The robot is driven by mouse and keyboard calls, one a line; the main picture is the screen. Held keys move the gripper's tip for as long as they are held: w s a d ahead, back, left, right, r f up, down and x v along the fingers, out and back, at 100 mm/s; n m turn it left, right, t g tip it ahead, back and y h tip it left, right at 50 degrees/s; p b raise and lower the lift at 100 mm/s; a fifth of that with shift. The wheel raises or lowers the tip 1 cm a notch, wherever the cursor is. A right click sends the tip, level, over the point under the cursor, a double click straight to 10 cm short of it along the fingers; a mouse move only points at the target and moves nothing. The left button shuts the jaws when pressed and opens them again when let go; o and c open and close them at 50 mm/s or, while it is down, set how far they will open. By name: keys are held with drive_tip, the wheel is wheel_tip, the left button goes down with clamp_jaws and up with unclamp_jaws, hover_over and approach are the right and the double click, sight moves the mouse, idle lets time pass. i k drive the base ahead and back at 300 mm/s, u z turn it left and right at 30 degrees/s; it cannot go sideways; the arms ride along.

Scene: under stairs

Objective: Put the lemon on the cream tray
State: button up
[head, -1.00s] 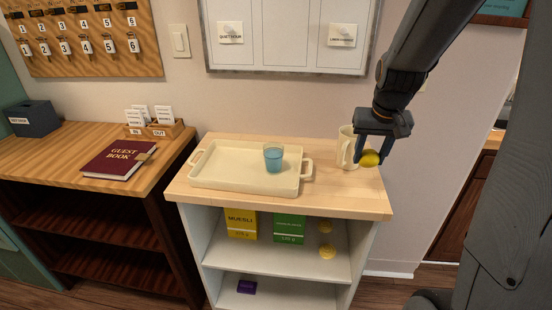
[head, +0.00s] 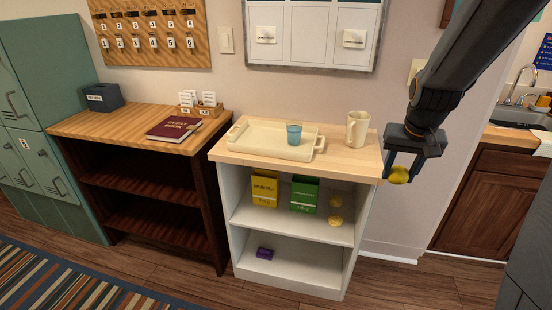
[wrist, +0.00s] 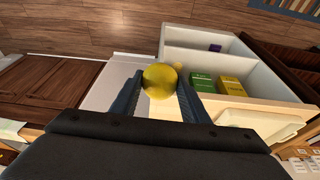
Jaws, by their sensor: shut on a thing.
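The yellow lemon (head: 399,175) is held between the fingers of my gripper (head: 401,168), which is shut on it. In the head view they are in the air right of the white shelf unit's wooden top. The wrist view shows the lemon (wrist: 159,81) between the two dark fingers. The cream tray (head: 262,144) lies on the left and middle of that top, left of my gripper. A blue glass (head: 294,134) stands on the tray near its right end. In the wrist view the tray (wrist: 250,118) is partly visible at the right.
A cream mug (head: 357,129) stands on the top between tray and gripper. Below are a yellow muesli box (head: 265,190), a green box (head: 304,195), two yellow round things (head: 335,211) and a purple item (head: 264,253). A dark wooden desk (head: 130,127) stands left.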

sight(257, 139)
drive_tip(key=z, duration=0.1)
drive_tip(key=k, duration=0.35)
drive_tip(key=u, duration=1.15)
drive_tip(key=i, duration=0.7)
drive_tip(key=u, duration=0.6)
drive_tip(key=i, duration=0.75)
drive_tip(key=z, duration=0.8)
drive_tip(key=i, duration=0.85)
drive_tip(key=z, duration=0.85)
